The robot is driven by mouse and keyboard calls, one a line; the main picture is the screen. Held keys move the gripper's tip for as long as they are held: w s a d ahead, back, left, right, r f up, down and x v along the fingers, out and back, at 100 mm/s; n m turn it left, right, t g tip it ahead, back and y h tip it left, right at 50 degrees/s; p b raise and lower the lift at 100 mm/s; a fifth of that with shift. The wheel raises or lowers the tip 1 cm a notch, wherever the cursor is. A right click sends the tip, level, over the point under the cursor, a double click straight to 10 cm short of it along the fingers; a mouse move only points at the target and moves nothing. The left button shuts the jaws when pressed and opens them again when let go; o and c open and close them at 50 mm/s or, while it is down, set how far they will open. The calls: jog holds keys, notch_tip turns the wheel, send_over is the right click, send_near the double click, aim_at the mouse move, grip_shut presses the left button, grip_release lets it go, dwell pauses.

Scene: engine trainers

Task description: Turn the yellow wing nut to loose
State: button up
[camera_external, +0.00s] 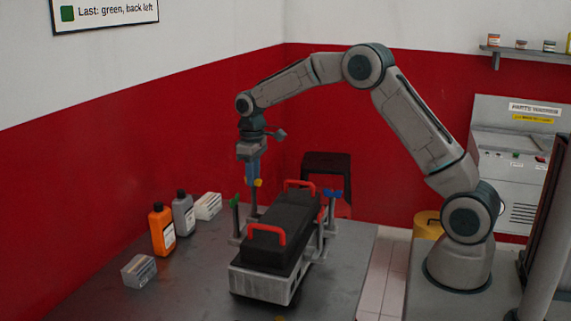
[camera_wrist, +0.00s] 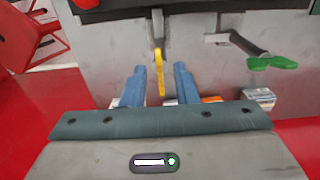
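The yellow wing nut (camera_wrist: 160,72) stands on a grey post in the wrist view. It reaches between the two blue fingers of my gripper (camera_wrist: 160,68), with a gap on each side. In the external view the yellow wing nut (camera_external: 258,183) shows right at the tips of my gripper (camera_external: 252,180), which points down above the back left of the black engine block (camera_external: 285,225). My gripper is open; I see no finger touching the nut. In the external view I cannot make out the gap.
A green wing nut (camera_external: 234,201) stands left of the block and a blue one (camera_external: 333,193) right. The green nut (camera_wrist: 272,63) is right in the wrist view. Red handles (camera_external: 265,234) rise from the block. Orange (camera_external: 162,229) and grey (camera_external: 183,213) bottles stand left on the bench.

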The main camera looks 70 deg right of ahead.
grip_shut()
jog(key=shift+n, duration=0.4)
jog(key=n, duration=0.2)
jog(key=shift+n, duration=0.4)
jog(key=n, duration=0.4)
jog(key=shift+n, duration=0.3)
jog(key=n, duration=0.5)
jog(key=shift+r, duration=0.1)
jog(key=shift+n, duration=2.2)
jog(key=shift+p, duration=0.3)
